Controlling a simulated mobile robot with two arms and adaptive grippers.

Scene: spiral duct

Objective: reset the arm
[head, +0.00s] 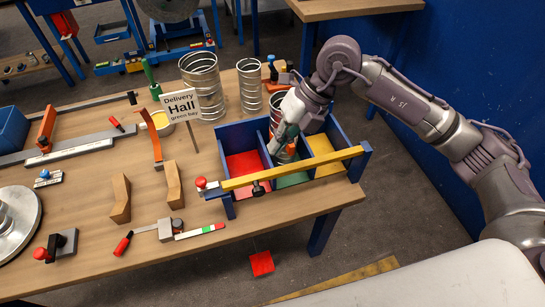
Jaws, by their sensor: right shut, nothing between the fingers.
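My right arm comes in from the right. Its gripper (279,147) points down into the middle, green-floored bay of the blue divided box (229,207) and is shut. A small ribbed piece with orange-red on it (291,149) shows in that bay, right beside the fingers; the fingers partly hide it, and whether they touch it I cannot tell. The left bay has a red floor and the right bay a yellow one. A yellow bar (318,168) crosses the front of the box. My left gripper is not in view.
A sign reading "Delivery Hall green bay" (180,105) stands left of the box. Spiral metal ducts (203,86) stand behind it. Wooden blocks (121,199), clamps and a marker (199,231) lie on the bench. A blue wall (480,70) rises behind my right arm.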

